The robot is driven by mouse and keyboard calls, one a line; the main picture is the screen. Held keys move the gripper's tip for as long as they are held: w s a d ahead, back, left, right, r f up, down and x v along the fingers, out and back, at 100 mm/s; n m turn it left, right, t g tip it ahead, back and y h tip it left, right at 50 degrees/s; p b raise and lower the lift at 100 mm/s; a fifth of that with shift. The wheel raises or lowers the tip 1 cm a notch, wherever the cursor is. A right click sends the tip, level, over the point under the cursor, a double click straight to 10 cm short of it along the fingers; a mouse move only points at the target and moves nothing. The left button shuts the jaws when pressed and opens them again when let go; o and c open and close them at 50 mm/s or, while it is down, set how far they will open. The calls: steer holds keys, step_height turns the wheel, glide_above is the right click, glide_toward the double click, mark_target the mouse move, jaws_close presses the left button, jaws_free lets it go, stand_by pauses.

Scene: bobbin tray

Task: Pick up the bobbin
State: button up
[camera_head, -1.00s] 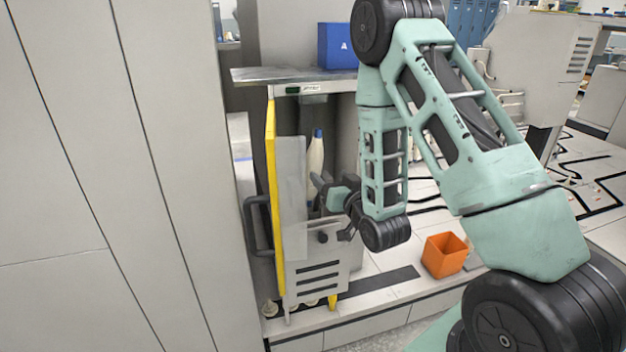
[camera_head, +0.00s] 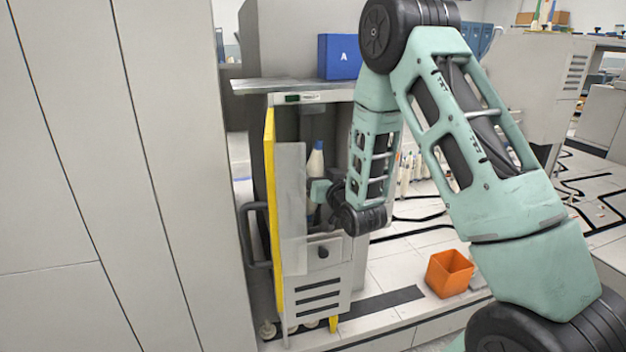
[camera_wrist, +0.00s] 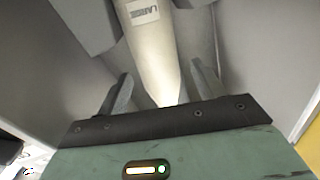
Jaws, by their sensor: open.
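The bobbin (camera_head: 315,163) is a pale cone with a blue top, standing upright inside the grey cart with the yellow edge. In the wrist view the bobbin (camera_wrist: 152,55) is large, with a white label near the upper edge. My gripper (camera_wrist: 160,92) is open, with one finger on each side of the bobbin's tapered part. I cannot tell whether either finger touches it. In the head view my gripper (camera_head: 318,190) reaches into the cart from the right and covers part of the bobbin's lower body.
The cart (camera_head: 318,285) has a clear panel (camera_head: 291,205) and a yellow edge (camera_head: 271,200) left of the bobbin. A metal shelf (camera_head: 290,86) with a blue box (camera_head: 340,57) is above. An orange bin (camera_head: 449,274) stands right. A tall grey cabinet (camera_head: 110,180) fills the left.

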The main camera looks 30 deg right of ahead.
steer(key=shift+w+d, duration=0.15)
steer(key=shift+w, duration=1.05)
steer(key=c, duration=1.1)
